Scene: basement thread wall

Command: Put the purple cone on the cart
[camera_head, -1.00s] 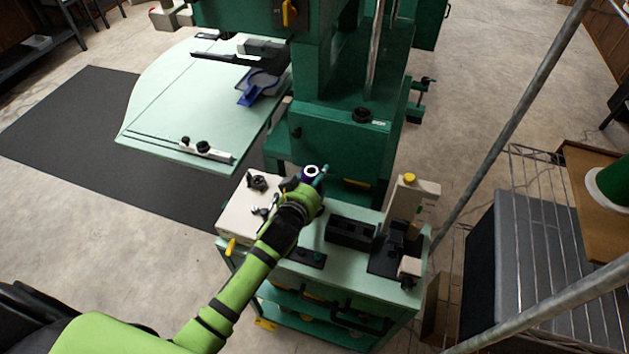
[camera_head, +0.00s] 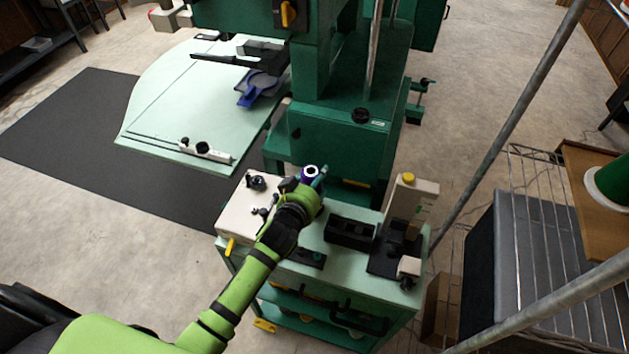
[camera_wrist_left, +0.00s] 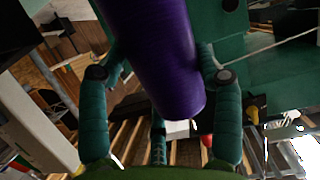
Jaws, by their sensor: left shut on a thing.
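The purple cone (camera_wrist_left: 165,60) fills the upper middle of the left wrist view, between the teal fingers of my left gripper (camera_wrist_left: 160,75). My left gripper (camera_head: 316,177) is shut on the cone, and only the cone's pale, ringed end (camera_head: 311,171) and a little purple show in the head view. They are over the far edge of the green cart (camera_head: 345,280). My arm crosses the left part of the cart top. I cannot tell whether the cone touches the cart. My right gripper is not in view.
On the cart are a pale box (camera_head: 240,217) with small knobs, a black block (camera_head: 350,231) and a pale upright device (camera_head: 410,203). A large green machine (camera_head: 340,140) stands right behind. Free cart top shows at the front right of my arm.

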